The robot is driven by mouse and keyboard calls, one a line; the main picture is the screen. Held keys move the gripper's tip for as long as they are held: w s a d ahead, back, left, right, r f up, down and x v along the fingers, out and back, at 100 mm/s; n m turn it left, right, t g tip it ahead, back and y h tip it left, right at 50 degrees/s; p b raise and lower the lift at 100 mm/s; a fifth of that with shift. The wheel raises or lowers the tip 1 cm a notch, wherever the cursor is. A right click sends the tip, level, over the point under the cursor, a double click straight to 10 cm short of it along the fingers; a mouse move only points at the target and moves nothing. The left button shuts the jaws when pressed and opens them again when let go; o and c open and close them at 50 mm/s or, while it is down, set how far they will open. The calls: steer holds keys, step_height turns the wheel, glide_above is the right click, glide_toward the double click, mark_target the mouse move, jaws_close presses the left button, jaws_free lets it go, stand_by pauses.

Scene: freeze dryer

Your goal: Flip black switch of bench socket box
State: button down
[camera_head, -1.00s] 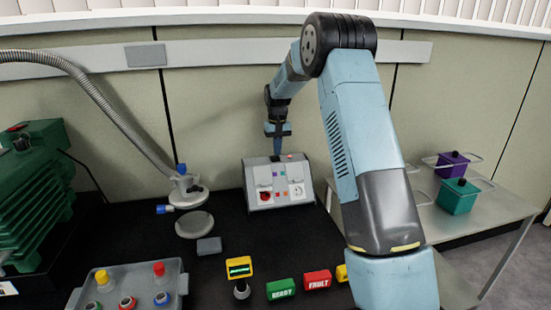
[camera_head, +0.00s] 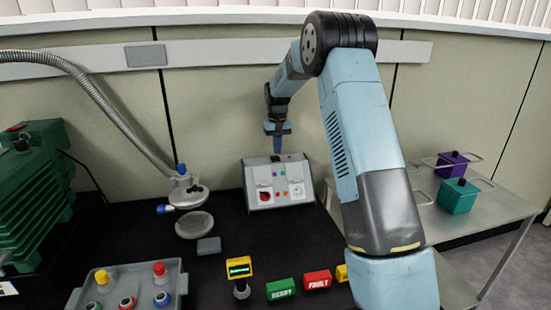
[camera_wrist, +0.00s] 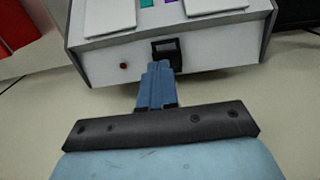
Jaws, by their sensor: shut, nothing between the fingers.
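The bench socket box (camera_head: 254,181) is a grey sloped box on the black bench, with two sockets on its front face. In the wrist view, the black switch (camera_wrist: 166,47) sits in a dark square frame on the box's pale panel (camera_wrist: 210,66). A small dark red round lamp (camera_wrist: 124,66) is to its left. My gripper (camera_head: 277,150) points down at the box's top rear edge. Its blue fingers (camera_wrist: 159,67) are shut and empty, with the tips at the switch's near edge. I cannot tell whether they touch it; they partly cover its frame.
A metal flange fitting with a hose (camera_head: 187,190) stands left of the box. A small yellow display (camera_head: 239,267), a green block (camera_head: 281,290) and a red block (camera_head: 317,279) are in front. A grey tray (camera_head: 101,286) is front left. The wall is close behind the box.

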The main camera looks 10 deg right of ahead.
mark_target(278, 157)
steer(key=shift+r, duration=2.8)
steer(key=s+r+t, duration=0.2)
steer(key=s+r, duration=0.6)
steer(key=s, duration=0.5)
steer(key=s+r+t, duration=0.1)
steer(key=s+r, duration=0.7)
steer(key=s, duration=0.5)
steer(key=s+f+t, duration=0.1)
steer(key=s+f, duration=0.1)
steer(key=s, duration=1)
steer(key=s+f+t, duration=0.1)
steer(key=s+f, duration=0.1)
steer(key=s, duration=1)
steer(key=shift+d+t, duration=0.2)
steer(key=shift+t, duration=0.1)
